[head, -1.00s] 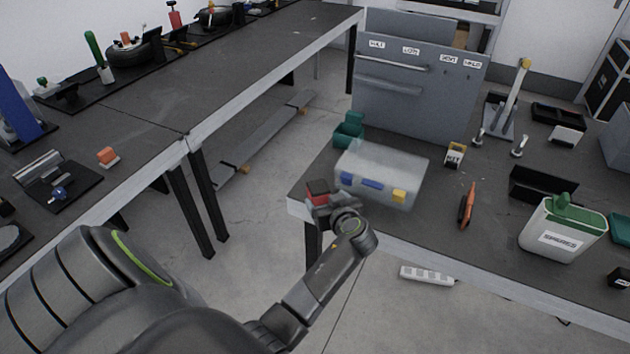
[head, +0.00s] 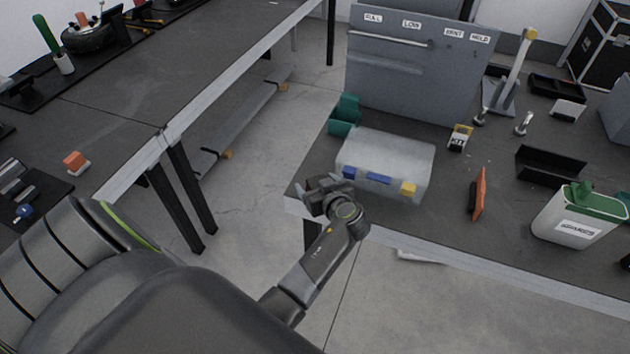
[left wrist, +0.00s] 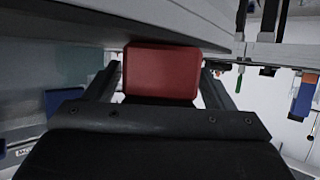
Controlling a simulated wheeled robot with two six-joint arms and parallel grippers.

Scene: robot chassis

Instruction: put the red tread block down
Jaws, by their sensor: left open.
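The red tread block (left wrist: 162,72) shows in the left wrist view, between the two fingers of my left gripper (left wrist: 163,88). The fingers are open on either side of it. In the head view my left gripper (head: 326,186) is at the near left corner of the right bench, just left of the pale case. There I cannot make out the red block, which the gripper seems to hide. I cannot tell whether the block rests on the bench top. My right gripper is not in view.
The pale case (head: 385,158) with blue and yellow front pieces stands close right of the gripper. A teal bin (head: 344,116) is behind it. An orange tool (head: 478,194) and a white green-lidded container (head: 572,216) are farther right. The bench edge drops to the floor.

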